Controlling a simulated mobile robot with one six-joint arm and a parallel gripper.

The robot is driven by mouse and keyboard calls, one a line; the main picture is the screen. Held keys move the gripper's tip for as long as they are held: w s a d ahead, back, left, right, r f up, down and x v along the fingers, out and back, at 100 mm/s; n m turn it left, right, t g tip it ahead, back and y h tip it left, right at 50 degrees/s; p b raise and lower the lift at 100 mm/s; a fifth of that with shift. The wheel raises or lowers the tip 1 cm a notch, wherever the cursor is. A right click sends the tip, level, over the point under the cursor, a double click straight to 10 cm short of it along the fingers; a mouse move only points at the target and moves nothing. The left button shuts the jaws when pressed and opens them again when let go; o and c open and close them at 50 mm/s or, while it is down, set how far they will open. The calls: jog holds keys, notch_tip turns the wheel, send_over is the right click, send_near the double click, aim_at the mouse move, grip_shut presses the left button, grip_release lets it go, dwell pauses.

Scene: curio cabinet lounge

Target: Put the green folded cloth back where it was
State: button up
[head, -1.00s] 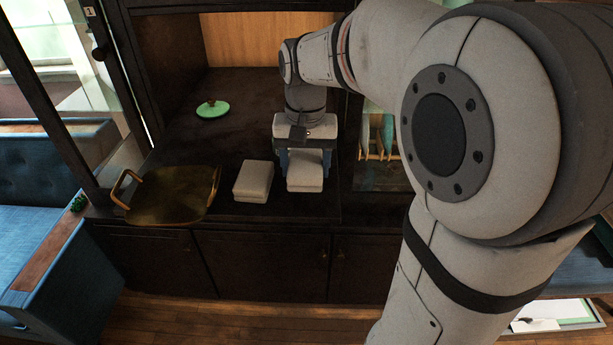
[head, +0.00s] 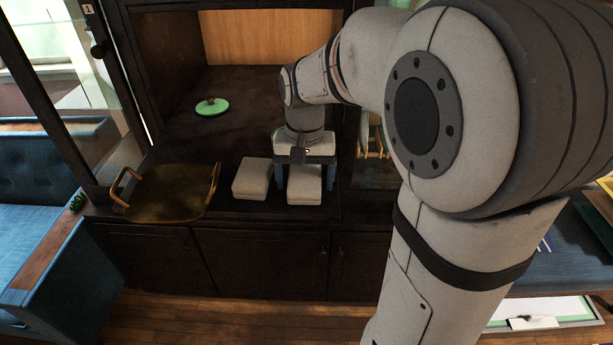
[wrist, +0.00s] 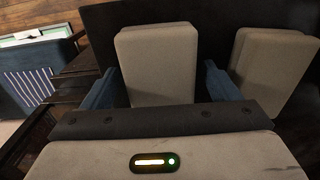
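Two pale beige-grey, padded blocks like folded cloths lie side by side on the dark cabinet counter; neither looks clearly green. The right block (head: 304,190) lies below and between the fingers of my gripper (head: 301,182). The left block (head: 252,178) lies just beside it. In the wrist view, the right block (wrist: 157,65) shows between the blue fingertips of my gripper (wrist: 160,80), with a narrow dark gap at the right finger. The left finger is very close to its edge. My gripper is open around this block. The other block (wrist: 272,65) is outside the right finger.
A brass tray (head: 168,193) with raised handles stands left of the blocks. A green disc with a knob (head: 211,107) lies further back on the counter. A rack (head: 374,150) stands to the right, partly behind my arm. Bare counter lies behind the blocks.

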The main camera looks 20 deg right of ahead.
aim_at(305, 176)
jog(key=shift+r, duration=0.1)
notch_tip(305, 176, up, 12)
jog(key=s+f+n+t, duration=0.2)
jog(key=s+f+n, duration=0.1)
jog(key=s+f, duration=0.8)
jog(key=s, duration=0.3)
jog(key=shift+d+f+n+t, duration=0.2)
jog(key=shift+n+t, duration=0.1)
jog(key=shift+t, duration=0.1)
